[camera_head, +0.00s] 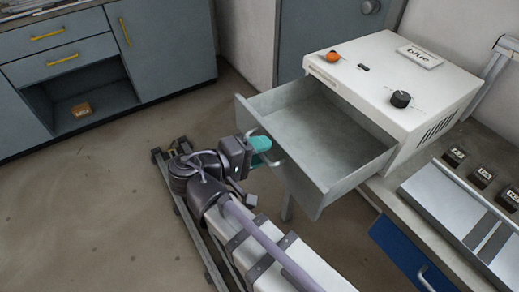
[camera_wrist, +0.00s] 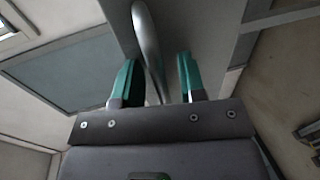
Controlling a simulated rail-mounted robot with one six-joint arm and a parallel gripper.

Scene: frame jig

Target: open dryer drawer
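The dryer is a white box (camera_head: 440,95) on the bench, with an orange knob and a black knob on top. Its grey drawer (camera_head: 318,125) is pulled far out and looks empty inside. The curved metal drawer handle (camera_wrist: 146,35) is on the front panel. My gripper (camera_wrist: 157,62) is at this handle, with its teal fingers apart, one on each side of the bar. Gaps show between the bar and both fingers. In the head view my gripper (camera_head: 262,146) is in front of the drawer, and part of the handle is hidden behind it.
A blue drawer (camera_head: 405,250) with a handle is under the bench at lower right. Small labelled black blocks (camera_head: 481,177) stand on the bench beside a grey-white panel. Grey cabinets (camera_head: 165,50) with yellow handles stand at left, with a small box on an open shelf. The floor between is clear.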

